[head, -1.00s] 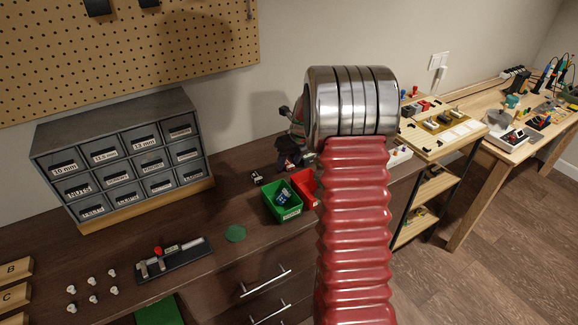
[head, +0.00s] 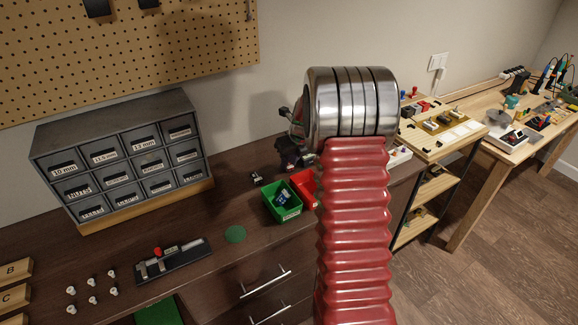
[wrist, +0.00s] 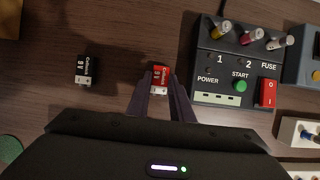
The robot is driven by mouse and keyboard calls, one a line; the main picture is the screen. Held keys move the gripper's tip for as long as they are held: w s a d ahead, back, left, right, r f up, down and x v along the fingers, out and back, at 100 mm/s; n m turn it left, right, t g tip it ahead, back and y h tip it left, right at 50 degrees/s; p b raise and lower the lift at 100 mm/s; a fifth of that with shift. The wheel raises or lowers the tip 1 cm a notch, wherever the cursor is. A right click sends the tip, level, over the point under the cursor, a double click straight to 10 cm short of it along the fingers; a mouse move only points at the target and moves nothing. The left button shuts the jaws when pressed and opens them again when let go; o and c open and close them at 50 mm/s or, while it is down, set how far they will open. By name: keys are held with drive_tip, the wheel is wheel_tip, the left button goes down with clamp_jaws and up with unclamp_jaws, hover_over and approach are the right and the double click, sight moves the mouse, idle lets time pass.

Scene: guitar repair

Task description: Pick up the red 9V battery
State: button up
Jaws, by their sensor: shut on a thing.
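The red 9V battery (wrist: 161,74) shows in the wrist view between the tips of my gripper (wrist: 161,84), which is shut on it. I cannot tell whether the battery touches the table.
A black 9V battery (wrist: 87,70) lies left of my gripper. A black fuse tester box (wrist: 238,65) stands close on the right. A green bin (head: 283,203) and a red bin (head: 304,187) stand at the bench front. A green disc (head: 235,233) lies nearby.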

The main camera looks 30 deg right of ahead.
sight(289, 166)
drive_tip(key=shift+r, duration=0.1)
wheel_tip(289, 166, up, 10)
idle(0.5)
idle(0.5)
